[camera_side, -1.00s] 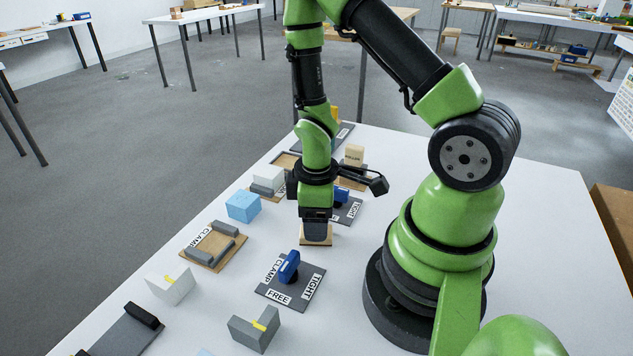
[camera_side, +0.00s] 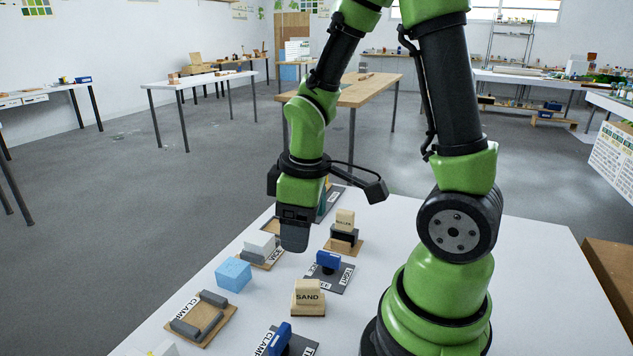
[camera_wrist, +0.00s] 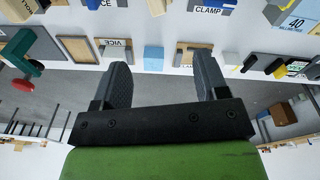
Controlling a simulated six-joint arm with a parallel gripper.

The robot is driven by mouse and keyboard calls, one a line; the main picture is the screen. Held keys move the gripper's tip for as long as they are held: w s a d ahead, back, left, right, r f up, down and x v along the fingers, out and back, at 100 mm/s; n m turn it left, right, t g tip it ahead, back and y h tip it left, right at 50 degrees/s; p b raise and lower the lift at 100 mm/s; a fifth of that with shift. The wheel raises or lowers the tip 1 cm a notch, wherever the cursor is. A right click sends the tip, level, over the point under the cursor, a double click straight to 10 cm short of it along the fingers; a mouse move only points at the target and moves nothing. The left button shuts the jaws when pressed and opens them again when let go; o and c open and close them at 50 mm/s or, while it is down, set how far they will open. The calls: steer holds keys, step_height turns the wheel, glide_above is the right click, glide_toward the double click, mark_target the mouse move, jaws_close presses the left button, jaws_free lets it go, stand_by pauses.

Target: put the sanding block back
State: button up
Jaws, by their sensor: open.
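The sanding block (camera_side: 309,298), a pale wooden block marked SAND with a wider base, stands upright on the white table in the side view. Nothing holds it. Whether a separate holder lies under it I cannot tell. My gripper (camera_side: 294,246) is raised above the table, behind and slightly left of the block in that view, and clear of it. In the wrist view my gripper (camera_wrist: 163,75) shows two dark fingers spread apart with nothing between them. I cannot make out the sanding block for sure in the wrist view.
A light blue cube (camera_side: 233,273) and a wooden clamp tray (camera_side: 217,337) stand left of the block. A dark mat with a blue clamp (camera_side: 328,261) lies behind it, and another blue clamp (camera_side: 280,338) in front. The white tabletop (camera_side: 385,260) is bare toward my base.

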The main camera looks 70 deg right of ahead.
steer(key=s+a+r+m+t+y, duration=0.1)
steer(key=s+a+r+m+t, duration=0.2)
steer(key=r, duration=0.4)
steer(key=s+a+r+m+t+y, duration=0.1)
steer(key=s+a+r+m+t, duration=0.2)
steer(key=r, duration=0.4)
steer(key=shift+a+r+m, duration=0.3)
steer(key=shift+a+m, duration=0.05)
steer(key=shift+m, duration=0.05)
steer(key=shift+s, duration=0.1)
stand_by(1.1)
